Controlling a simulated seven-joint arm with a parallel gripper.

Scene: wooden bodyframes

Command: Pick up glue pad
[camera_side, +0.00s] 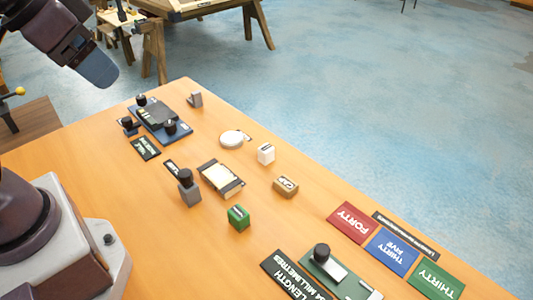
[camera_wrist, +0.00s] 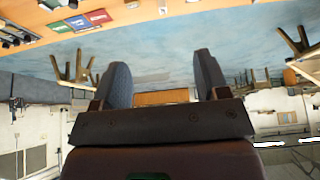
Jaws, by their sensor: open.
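A pale yellow rectangular pad in a dark holder (camera_side: 221,178) lies near the middle of the wooden table in the side view. It looks most like the glue pad, but I cannot read a label on it. A round white disc (camera_side: 232,138) lies just behind it. My gripper (camera_wrist: 163,78) is open and empty in the wrist view, its two grey-blue fingers wide apart. In the side view my gripper (camera_side: 97,69) is raised at the top left, well apart from the pad and above the table's far left side.
Around the pad stand a dark-knobbed grey block (camera_side: 189,190), a green block (camera_side: 238,217), a brown block (camera_side: 286,187) and a white block (camera_side: 266,153). A blue tray (camera_side: 160,124) with tools sits behind. Coloured cards (camera_side: 392,252) lie at right.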

